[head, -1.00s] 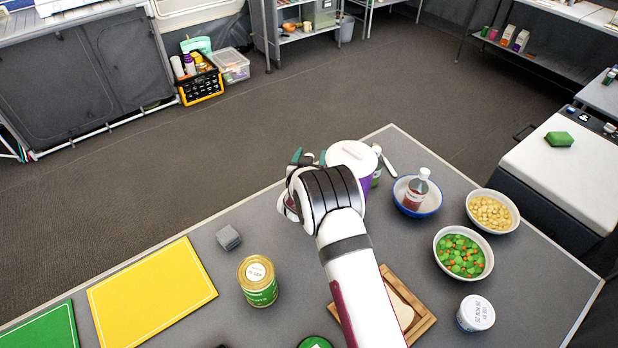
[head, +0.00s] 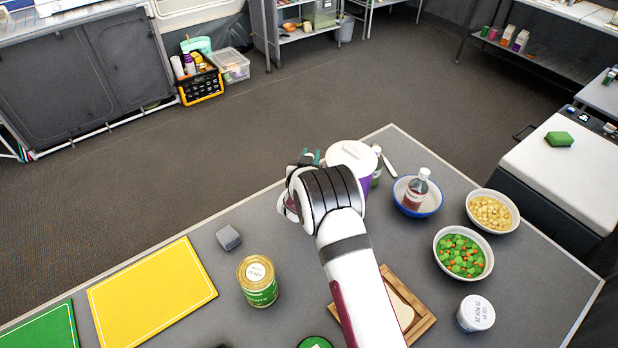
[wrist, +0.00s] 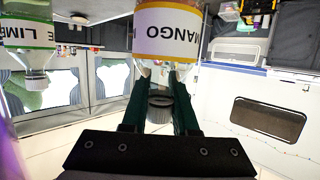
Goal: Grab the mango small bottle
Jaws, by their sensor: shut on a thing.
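The mango small bottle (wrist: 167,32) appears upside down in the wrist view, with a white label reading MANGO and an orange band. My gripper (wrist: 162,78) is shut on it near its narrow neck, and the dark ribbed cap shows between the fingers. In the head view, my gripper (head: 308,158) is at the far edge of the table, mostly behind my wrist, and the mango bottle is hidden there. A similar bottle labelled LIME (wrist: 27,40) stands apart at the left in the wrist view.
A white-lidded tub (head: 351,157) stands close right of my gripper. Further right are a blue-rimmed bowl (head: 432,207) holding a bottle, and a bowl of green and orange pieces (head: 462,252). A grey block (head: 229,238) and a green-gold can (head: 258,281) are left of my arm.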

